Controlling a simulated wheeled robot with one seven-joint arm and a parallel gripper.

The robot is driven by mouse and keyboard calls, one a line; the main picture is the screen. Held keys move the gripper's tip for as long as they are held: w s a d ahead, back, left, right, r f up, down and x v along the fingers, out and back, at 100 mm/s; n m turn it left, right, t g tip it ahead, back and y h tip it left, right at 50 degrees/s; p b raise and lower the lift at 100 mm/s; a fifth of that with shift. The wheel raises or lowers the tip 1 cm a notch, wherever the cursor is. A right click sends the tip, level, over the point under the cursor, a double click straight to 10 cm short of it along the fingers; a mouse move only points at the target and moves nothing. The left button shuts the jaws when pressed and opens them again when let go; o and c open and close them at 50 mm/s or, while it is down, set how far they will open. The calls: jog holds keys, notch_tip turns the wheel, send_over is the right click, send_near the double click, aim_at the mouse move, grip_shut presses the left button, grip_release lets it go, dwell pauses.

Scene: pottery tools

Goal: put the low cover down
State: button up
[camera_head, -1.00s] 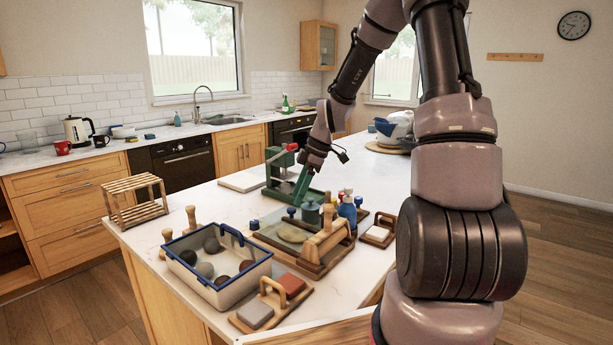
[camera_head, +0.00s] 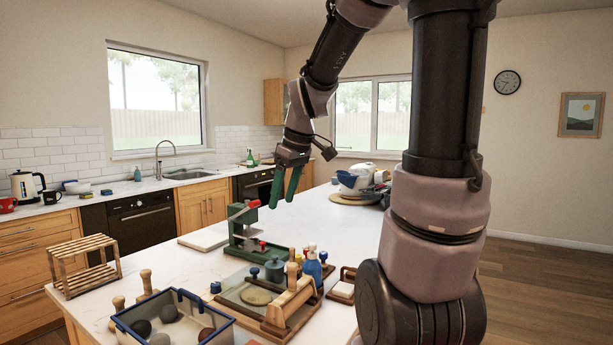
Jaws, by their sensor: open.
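A low teal round cover with a knob (camera_head: 274,268) sits upright on the back part of the work board (camera_head: 232,298), among small knobbed tools. I cannot tell whether anything lies under it. My gripper (camera_head: 284,186) has green fingers, is open and empty, and hangs well above the counter. In the picture it is above the green press and clear of the cover.
The green press (camera_head: 237,232) with a red handle stands just behind the cover. A blue bottle (camera_head: 312,270) is close on its right. A blue-rimmed tub (camera_head: 218,334) and a wooden rack (camera_head: 85,264) are at left. The counter beyond the board has free room.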

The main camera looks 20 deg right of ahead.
jog(key=s+r+m+t, duration=0.2)
jog(key=s+r+m, duration=0.1)
jog(key=s+m, duration=0.2)
jog(key=s+d+r+m+t, duration=0.1)
jog(key=s+r+m, duration=0.3)
jog(key=s+m, duration=0.2)
jog(key=shift+s+t, duration=0.4)
jog(key=shift+s, duration=0.35)
